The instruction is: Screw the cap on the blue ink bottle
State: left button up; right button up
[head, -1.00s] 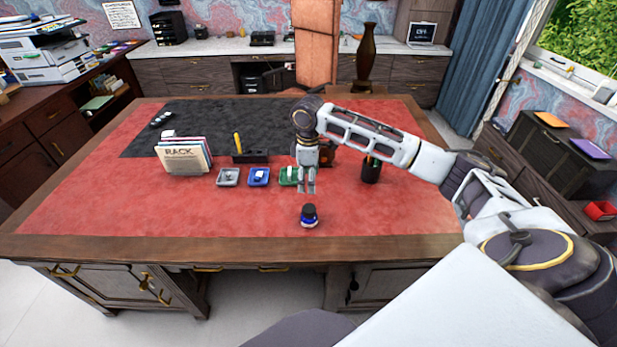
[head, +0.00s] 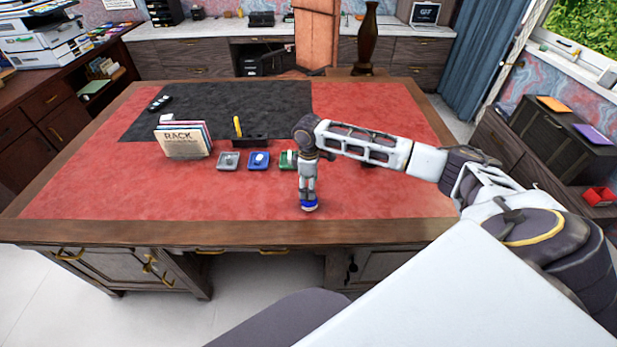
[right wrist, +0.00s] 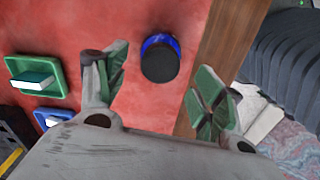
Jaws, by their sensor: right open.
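The blue ink bottle (head: 309,206) stands upright near the front edge of the desk, with a dark cap on its top. In the right wrist view the round black cap (right wrist: 160,65) shows from above, with a blue rim of the bottle around it. I cannot tell how tight the cap sits. My right gripper (head: 307,194) points down right over the bottle and hides its top in the head view. In the wrist view its two fingers (right wrist: 160,90) are apart, one on each side of the cap, with no visible contact. My left gripper is not in view.
A grey tray (head: 228,161), a blue tray (head: 259,161) and a green tray (head: 287,159) stand behind the bottle. A file rack (head: 184,140) and a black pen holder (head: 249,139) are farther back. The red desk top (head: 110,190) is clear at front left.

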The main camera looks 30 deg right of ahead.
jog(key=shift+f, duration=1.4)
jog(key=c, duration=1.1)
jog(key=shift+f, duration=0.1)
